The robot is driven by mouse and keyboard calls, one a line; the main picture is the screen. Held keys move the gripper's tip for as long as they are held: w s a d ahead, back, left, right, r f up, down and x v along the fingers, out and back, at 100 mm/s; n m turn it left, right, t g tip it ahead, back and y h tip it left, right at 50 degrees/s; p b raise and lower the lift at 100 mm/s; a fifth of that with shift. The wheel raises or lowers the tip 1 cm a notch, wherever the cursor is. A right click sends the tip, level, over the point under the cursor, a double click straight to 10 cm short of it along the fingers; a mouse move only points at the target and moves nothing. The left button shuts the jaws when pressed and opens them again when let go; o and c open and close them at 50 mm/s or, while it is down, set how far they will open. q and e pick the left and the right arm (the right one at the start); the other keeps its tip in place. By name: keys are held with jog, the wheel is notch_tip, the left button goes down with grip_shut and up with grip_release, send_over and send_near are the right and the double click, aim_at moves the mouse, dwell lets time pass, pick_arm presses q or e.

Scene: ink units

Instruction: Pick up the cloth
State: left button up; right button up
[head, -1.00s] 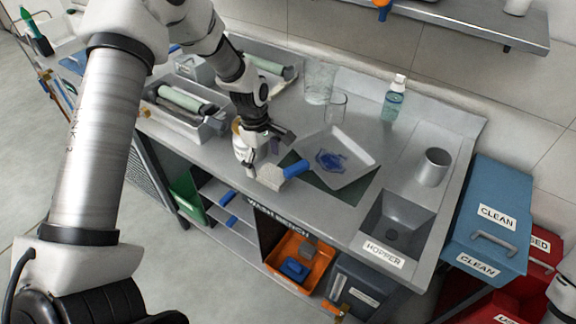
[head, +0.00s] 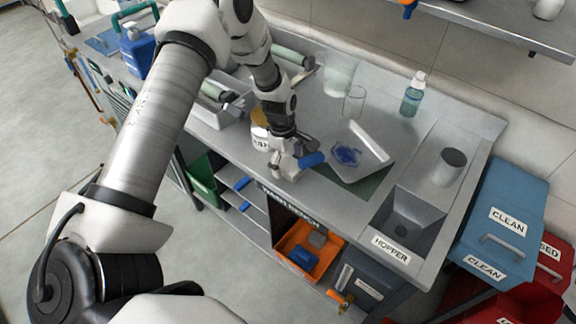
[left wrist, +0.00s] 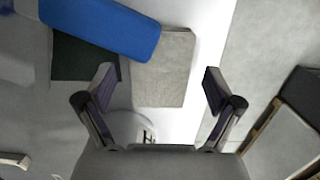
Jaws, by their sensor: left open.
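The cloth (left wrist: 165,75) is a pale grey-beige square lying on the bench near its front edge, partly covered by a blue cylinder (left wrist: 100,25) in the left wrist view. In the head view the cloth (head: 286,173) is largely hidden by my left gripper (head: 290,158). My left gripper is open, and its two fingers show in the left wrist view (left wrist: 158,78) on either side of the cloth's lower part. Nothing is held between them. Whether the fingertips touch the cloth I cannot tell. My right gripper is not in view.
A pale tray (head: 372,140) with blue ink (head: 346,154) lies right of the gripper on a dark green mat (head: 374,183). A labelled can (head: 261,138) stands close on the left. A beaker (head: 354,100), a bottle (head: 413,95), a metal cup (head: 452,165) and the hopper sink (head: 405,222) are farther right.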

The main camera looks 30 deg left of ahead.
pick_arm(q)
jog(key=shift+f, duration=0.3)
jog(key=shift+c, duration=0.4)
jog(key=c, duration=1.1)
jog(key=shift+o, duration=0.2)
jog(key=shift+r, duration=0.15)
jog(key=shift+r+b, duration=0.1)
jog(key=shift+b, duration=0.3)
jog(key=s+a+b, duration=0.1)
jog(key=s+b, duration=0.2)
jog(key=s, duration=1.5)
jog(key=shift+a+r, duration=0.15)
jog(key=shift+r, duration=0.2)
